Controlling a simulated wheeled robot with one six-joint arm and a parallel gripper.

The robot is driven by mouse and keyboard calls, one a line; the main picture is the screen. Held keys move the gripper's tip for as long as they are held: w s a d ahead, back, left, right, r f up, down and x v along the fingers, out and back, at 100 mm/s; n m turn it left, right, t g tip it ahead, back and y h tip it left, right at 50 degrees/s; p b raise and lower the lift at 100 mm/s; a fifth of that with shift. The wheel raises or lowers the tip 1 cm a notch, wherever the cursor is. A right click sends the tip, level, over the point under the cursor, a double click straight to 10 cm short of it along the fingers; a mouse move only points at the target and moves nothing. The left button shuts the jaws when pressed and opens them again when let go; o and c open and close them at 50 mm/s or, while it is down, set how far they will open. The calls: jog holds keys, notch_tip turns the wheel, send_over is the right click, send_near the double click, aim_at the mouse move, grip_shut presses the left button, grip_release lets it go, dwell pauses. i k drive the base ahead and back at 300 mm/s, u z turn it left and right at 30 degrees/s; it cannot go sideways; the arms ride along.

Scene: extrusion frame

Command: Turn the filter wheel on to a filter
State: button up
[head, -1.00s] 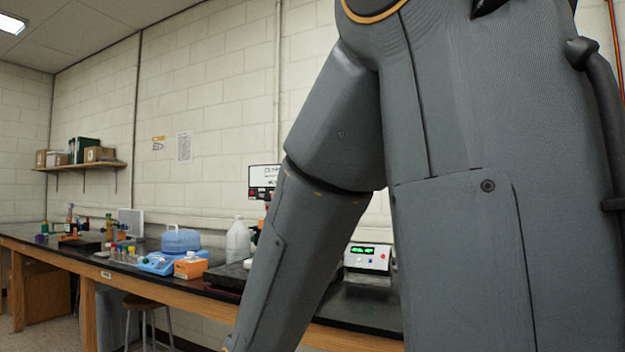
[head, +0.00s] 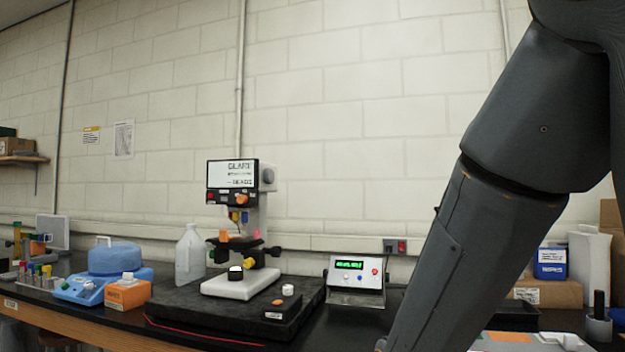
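A microscope-like instrument (head: 262,215) stands on a dark slab on the bench, left of the picture's middle. Its upper part carries a lettered screen (head: 232,174). Small blue, yellow and red parts (head: 238,216) sit below the screen; they may belong to the filter wheel, but they are too small to tell which setting is in place. A white base plate (head: 240,285) with a small dark-and-white round piece on it lies under the instrument. My arm hangs down at the right, well apart from the instrument. My gripper is below the picture's edge.
A display box (head: 356,273) stands right of the dark slab (head: 185,307). A white jug (head: 190,255), an orange box (head: 128,294) and a blue-lidded device (head: 115,259) stand to the left.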

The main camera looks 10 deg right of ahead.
aim_at(268, 174)
jog(key=z, duration=0.05)
jog(key=i, duration=1.05)
jog(key=u, duration=0.4)
